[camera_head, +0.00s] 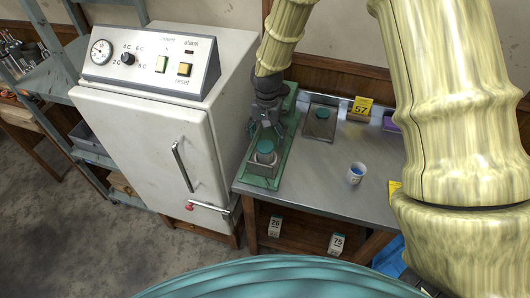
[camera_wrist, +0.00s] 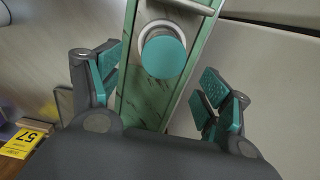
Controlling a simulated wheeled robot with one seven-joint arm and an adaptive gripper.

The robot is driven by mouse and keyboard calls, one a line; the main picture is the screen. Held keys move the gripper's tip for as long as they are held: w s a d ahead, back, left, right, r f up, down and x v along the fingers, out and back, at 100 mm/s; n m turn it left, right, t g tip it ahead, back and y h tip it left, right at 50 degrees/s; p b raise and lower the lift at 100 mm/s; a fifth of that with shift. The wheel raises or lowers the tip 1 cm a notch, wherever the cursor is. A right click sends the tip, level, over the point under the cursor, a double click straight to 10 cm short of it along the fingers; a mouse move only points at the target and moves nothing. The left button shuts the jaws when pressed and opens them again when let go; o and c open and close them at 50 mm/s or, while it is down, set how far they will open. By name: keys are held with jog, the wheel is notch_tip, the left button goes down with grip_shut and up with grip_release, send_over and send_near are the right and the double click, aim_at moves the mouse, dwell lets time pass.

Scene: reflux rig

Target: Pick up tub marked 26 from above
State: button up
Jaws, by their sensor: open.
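A teal-topped round tub (camera_head: 265,157) sits in a metal holder on a green frame at the left end of the steel table. In the wrist view its teal top (camera_wrist: 164,57) shows inside a pale ring. I can read no number on it. My gripper (camera_head: 268,128) is just above it, pointing down. In the wrist view my gripper (camera_wrist: 160,88) is open and empty, with teal finger pads apart on either side of the green frame. The tub top lies between them, towards the top of that view. A white card marked 26 (camera_head: 275,226) is below the table's front edge.
A white cabinet (camera_head: 165,140) stands close left of the table. A metal plate with a teal disc (camera_head: 322,113) and a yellow 57 sign (camera_head: 361,107) are behind. A white cup with blue contents (camera_head: 356,173) stands right. A 75 card (camera_head: 336,243) is below the table.

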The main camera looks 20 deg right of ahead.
aim_at(265, 146)
jog(key=shift+s+f+p, duration=0.2)
jog(key=shift+f+p, duration=0.15)
jog(key=shift+f, duration=0.25)
jog(key=shift+a+f+p, duration=0.15)
jog(key=shift+f+p, duration=0.25)
jog(key=shift+f, duration=0.2)
jog(key=shift+a+f+p, duration=0.15)
jog(key=shift+f+p, duration=0.2)
jog(key=shift+f, duration=0.2)
jog(key=shift+f+p, duration=0.35)
jog(key=shift+f, duration=0.85)
jog(key=c, duration=1.2)
